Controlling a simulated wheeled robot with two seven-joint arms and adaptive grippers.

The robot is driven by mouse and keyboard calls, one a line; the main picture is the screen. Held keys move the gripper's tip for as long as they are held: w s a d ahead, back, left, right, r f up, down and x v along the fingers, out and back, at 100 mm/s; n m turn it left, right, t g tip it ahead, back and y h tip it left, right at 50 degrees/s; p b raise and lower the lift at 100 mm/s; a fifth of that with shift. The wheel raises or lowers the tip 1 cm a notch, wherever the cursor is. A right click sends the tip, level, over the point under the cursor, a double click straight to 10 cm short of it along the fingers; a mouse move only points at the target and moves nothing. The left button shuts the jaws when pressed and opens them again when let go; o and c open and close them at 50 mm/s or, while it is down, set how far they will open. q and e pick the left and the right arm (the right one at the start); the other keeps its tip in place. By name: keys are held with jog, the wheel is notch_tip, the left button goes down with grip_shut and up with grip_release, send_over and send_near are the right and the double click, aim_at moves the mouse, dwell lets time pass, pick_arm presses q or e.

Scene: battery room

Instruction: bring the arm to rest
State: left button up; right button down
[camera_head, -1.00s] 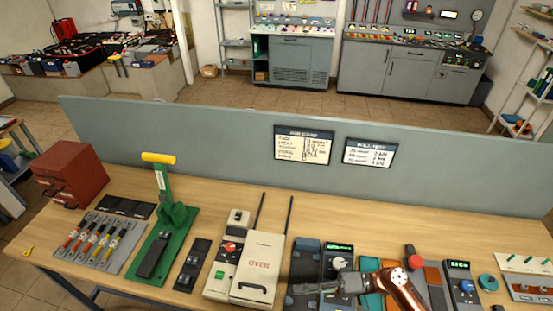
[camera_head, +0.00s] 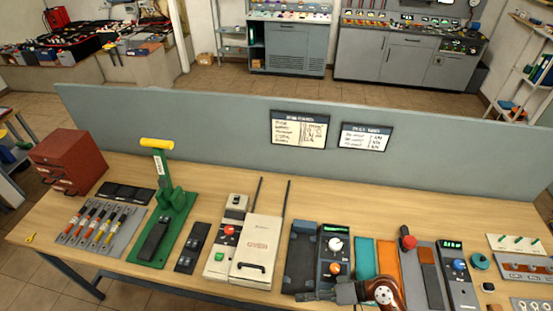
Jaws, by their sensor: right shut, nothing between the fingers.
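My right gripper (camera_head: 322,296) is low in the view, at the front edge of the bench, with its fingers pointing left. It is shut and holds nothing. Its brown and white wrist (camera_head: 382,292) lies just right of it, over the front of the teal and orange pads. The fingers are in front of the lower end of the black device with the green display (camera_head: 335,245); I cannot tell whether they touch it. My left gripper does not show.
The wooden bench (camera_head: 225,185) holds a white oven box (camera_head: 257,250), a green press with a yellow handle (camera_head: 160,215), a row of colored tools (camera_head: 95,228) and a red cabinet (camera_head: 72,160). A grey partition (camera_head: 200,125) stands behind.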

jog(key=s+d+f+m+t+h, duration=0.1)
jog(key=s+d+f+t+h, duration=0.1)
jog(key=d+f+h, duration=0.35)
jog(key=s+d+f+m+t+h, duration=0.1)
jog(key=s+d+f+h, duration=0.1)
jog(key=d, duration=0.6)
jog(key=s+d+r+m+h, duration=0.1)
jog(key=s+d+h, duration=0.25)
jog(key=d, duration=0.35)
jog(key=s+d+m+h, duration=0.1)
jog(key=s+d+h, duration=0.25)
jog(key=d, duration=0.25)
notch_tip(320, 180, down, 33)
jog(key=s+a+g+y+b, duration=0.1)
jog(key=g+b, duration=0.1)
jog(key=b, duration=0.3)
jog(key=s+f+n+g+b, duration=0.1)
jog(key=s+f+b, duration=0.4)
jog(key=s+f, duration=1.6)
notch_tip(320, 180, down, 4)
jog(key=shift+s+a+r, duration=0.15)
jog(key=shift+a+r, duration=0.05)
